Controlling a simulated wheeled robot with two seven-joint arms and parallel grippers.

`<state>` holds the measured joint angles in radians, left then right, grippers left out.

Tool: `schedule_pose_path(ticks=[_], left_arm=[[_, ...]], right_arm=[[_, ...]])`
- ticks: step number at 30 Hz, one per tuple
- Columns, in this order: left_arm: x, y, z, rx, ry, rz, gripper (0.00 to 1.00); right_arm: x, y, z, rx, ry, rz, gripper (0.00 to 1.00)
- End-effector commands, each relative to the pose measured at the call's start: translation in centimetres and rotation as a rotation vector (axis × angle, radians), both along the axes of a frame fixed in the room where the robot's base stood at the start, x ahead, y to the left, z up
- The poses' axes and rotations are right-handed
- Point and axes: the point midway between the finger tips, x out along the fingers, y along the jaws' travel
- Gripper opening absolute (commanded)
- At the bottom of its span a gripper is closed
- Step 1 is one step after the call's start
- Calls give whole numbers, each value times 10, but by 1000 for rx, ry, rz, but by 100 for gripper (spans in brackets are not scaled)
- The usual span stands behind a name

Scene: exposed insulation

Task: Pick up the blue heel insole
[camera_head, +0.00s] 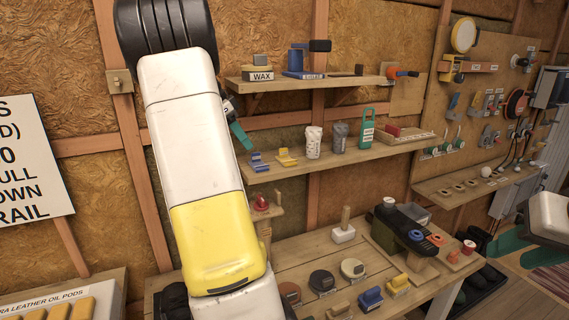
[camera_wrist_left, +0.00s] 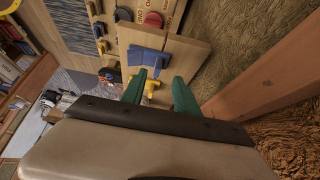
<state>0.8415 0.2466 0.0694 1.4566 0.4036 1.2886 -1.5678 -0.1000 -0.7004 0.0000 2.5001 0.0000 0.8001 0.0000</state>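A blue insole-like piece (camera_head: 258,162) lies at the left end of the middle wall shelf, beside a similar yellow piece (camera_head: 286,157). The blue piece also shows in the left wrist view (camera_wrist_left: 148,57), on the pale shelf board just beyond the fingertips. My left gripper (camera_wrist_left: 159,77) has green fingers spread apart with nothing held between them. In the head view one green finger (camera_head: 240,135) shows just above and left of the blue piece, apart from it; my arm hides the rest. Part of my right arm (camera_head: 548,215) shows at the right edge, with green shapes by it; its finger opening is unclear.
The middle shelf (camera_head: 335,158) also holds cups (camera_head: 313,142) and a green holder (camera_head: 367,127). An upper shelf with a WAX block (camera_head: 262,75) hangs above. The workbench (camera_head: 310,255) below holds another blue piece (camera_head: 370,298) and several yellow ones. A wooden stud (camera_wrist_left: 260,75) stands close to the left gripper.

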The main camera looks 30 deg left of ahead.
Motion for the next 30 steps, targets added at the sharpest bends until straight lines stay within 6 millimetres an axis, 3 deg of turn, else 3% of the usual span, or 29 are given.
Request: schedule_pose_path(ticks=[12,21,27,30], left_arm=[[17,-20,-42,-1,1,0,36],[20,-21,-46,0,0,0,36],[20,-21,-46,0,0,0,0],[20,-21,-46,0,0,1,0]], right_arm=[[0,0,0,0,0,0,36],[0,0,0,0,0,0,36],[0,0,0,0,0,0,36],[0,0,0,0,0,0,36]])
